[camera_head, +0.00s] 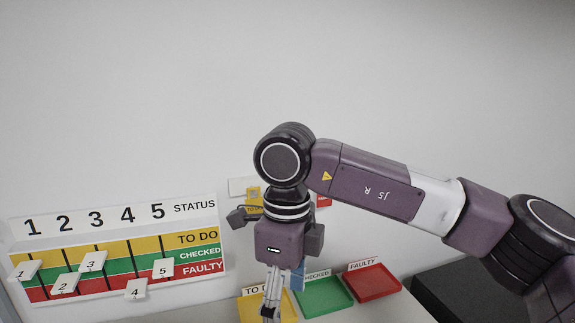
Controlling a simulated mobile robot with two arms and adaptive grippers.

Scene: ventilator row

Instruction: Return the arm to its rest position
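My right arm (375,185) is purple with a white band and black joints. It comes in from the right and reaches across the middle of the view. Its wrist bends down, and the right gripper (270,305) points downward over the yellow tray. Its silver fingers look close together, but their gap and tips are hard to make out. I cannot tell whether anything is between them. My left arm and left gripper are not in view.
A yellow tray (288,304), a green tray (324,296) and a red tray (374,284) stand below and right of the gripper. A status board (205,283) with numbered tags leans at the left. A dark box (450,290) is at lower right. A blue item (298,277) shows behind the gripper.

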